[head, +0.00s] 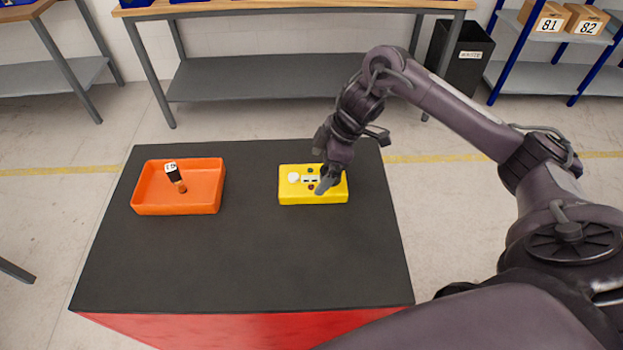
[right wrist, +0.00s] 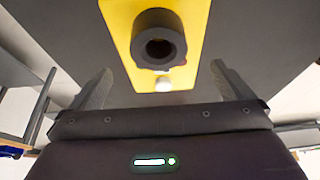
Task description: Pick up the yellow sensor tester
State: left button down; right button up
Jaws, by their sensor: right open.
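The yellow sensor tester (head: 290,195) lies flat on the dark tabletop, right of centre, with a white round part and small coloured parts on its top. My right gripper (head: 328,182) points down over its right half and hides part of it. In the right wrist view, the open fingers of my right gripper (right wrist: 160,74) stand on either side of the yellow tester (right wrist: 118,25), with a dark ring-shaped part in front of it. I cannot tell whether the fingers touch it. My left gripper is not in view.
An orange tray (head: 147,206) stands on the left of the table (head: 240,260), holding a small upright black, white and brown item (head: 173,176). The tabletop between tray and tester is clear. A grey-shelved bench (head: 270,78) and a black bin (head: 462,65) stand behind.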

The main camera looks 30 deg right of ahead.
aim_at(314, 179)
jog(key=p+x, duration=0.1)
jog(key=x, duration=0.4)
jog(key=shift+s+d+f, duration=0.15)
jog(key=shift+s+f, duration=0.05)
jog(key=shift+r, duration=0.1)
jog(key=c, duration=1)
